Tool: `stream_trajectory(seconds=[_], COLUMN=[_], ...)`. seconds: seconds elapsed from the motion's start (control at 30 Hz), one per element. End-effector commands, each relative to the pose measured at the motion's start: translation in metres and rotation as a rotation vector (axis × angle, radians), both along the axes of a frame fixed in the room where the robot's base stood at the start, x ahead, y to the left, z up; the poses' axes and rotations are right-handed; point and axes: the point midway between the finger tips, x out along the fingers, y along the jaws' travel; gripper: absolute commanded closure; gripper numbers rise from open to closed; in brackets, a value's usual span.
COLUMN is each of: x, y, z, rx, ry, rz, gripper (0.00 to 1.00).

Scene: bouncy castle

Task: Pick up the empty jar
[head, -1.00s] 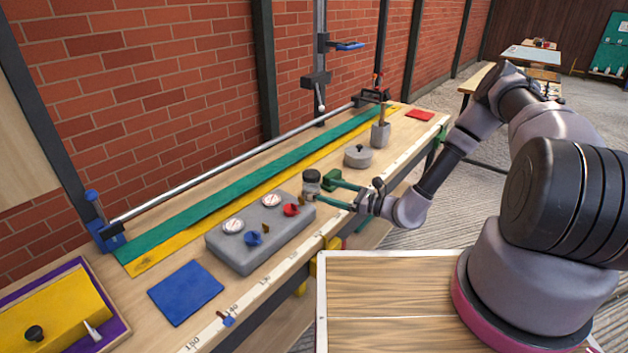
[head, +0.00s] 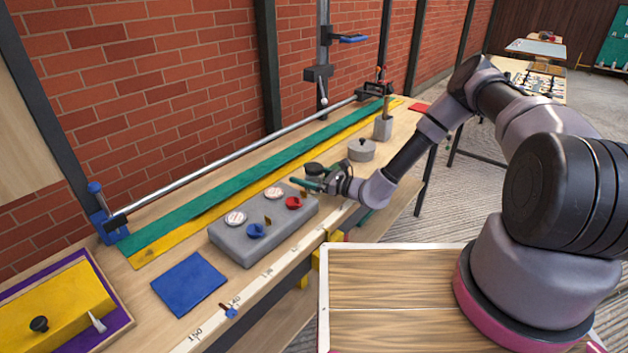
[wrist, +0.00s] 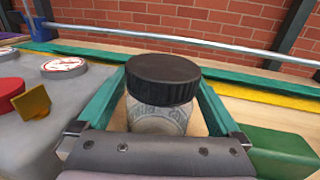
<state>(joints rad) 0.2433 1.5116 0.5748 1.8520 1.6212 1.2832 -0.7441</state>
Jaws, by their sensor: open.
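The jar (wrist: 160,108) has a black lid and a clear or pale glass body with raised markings. It stands upright on the bench, and in the wrist view it sits between the two green fingers of my gripper (wrist: 163,95). The fingers are open, one on each side of the jar, with small gaps at the lid. In the head view only the jar's dark lid (head: 314,169) shows clearly, as my gripper (head: 308,184) hides most of its body. I cannot tell whether anything is inside the jar.
A grey gauge box (head: 235,247) with red and blue knobs stands close to the left of the jar. A green block (wrist: 280,150) lies right of my gripper. A steel rail (head: 230,155) runs along the back.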

Motion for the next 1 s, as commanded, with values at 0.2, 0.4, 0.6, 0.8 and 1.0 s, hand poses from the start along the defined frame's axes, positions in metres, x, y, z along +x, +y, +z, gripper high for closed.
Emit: stream_trajectory(seconds=[0.2,0.4,0.6,0.8,1.0], x=[0.000,0.000,0.000,0.000,0.000], y=[0.000,-0.001,-0.001,-0.001,0.000], z=[0.000,0.000,0.002,0.020,0.061], rx=[0.000,0.001,0.000,0.001,0.000], ry=[0.000,0.000,-0.001,-0.003,-0.004], rz=[0.000,0.000,0.000,0.001,0.001], gripper=[0.34,0.82,0.82,0.82,0.82])
